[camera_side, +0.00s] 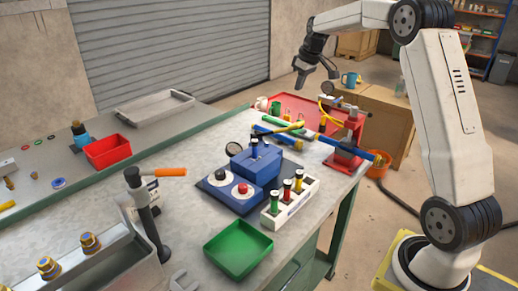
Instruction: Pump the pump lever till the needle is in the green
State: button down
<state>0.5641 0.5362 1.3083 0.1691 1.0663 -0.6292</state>
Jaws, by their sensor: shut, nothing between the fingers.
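My gripper (314,68) hangs in the air at the upper middle, above and left of a red pump-like stand (343,157). It is shut and empty, touching nothing. The red stand is on the right end of the workbench, with a yellow hose (331,117) above it and a blue bar at its base. Long green and blue bars lie to its left; I cannot tell which part is the pump lever. A small round dial (327,88) shows above the stand, and another round dial (234,149) stands by the blue block. Needle and green zone are too small to read.
On the bench (190,215) are a blue block (256,165), a white rack (290,203) of coloured vials, a green tray (239,248) and an orange-handled tool (170,172). A red tray (290,106) and mugs sit behind. Air around my gripper looks clear.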

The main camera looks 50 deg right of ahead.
send_over(294, 124)
jog(key=w, duration=0.1)
notch_tip(294, 124, down, 8)
jog(key=shift+d+r, duration=0.1)
jog(key=shift+r, duration=0.15)
jog(key=shift+s+f, duration=0.3)
jog(key=shift+f, duration=0.3)
jog(key=shift+s+f, duration=0.3)
jog(key=shift+f, duration=0.25)
jog(key=shift+s+f, duration=0.3)
jog(key=shift+f, duration=0.3)
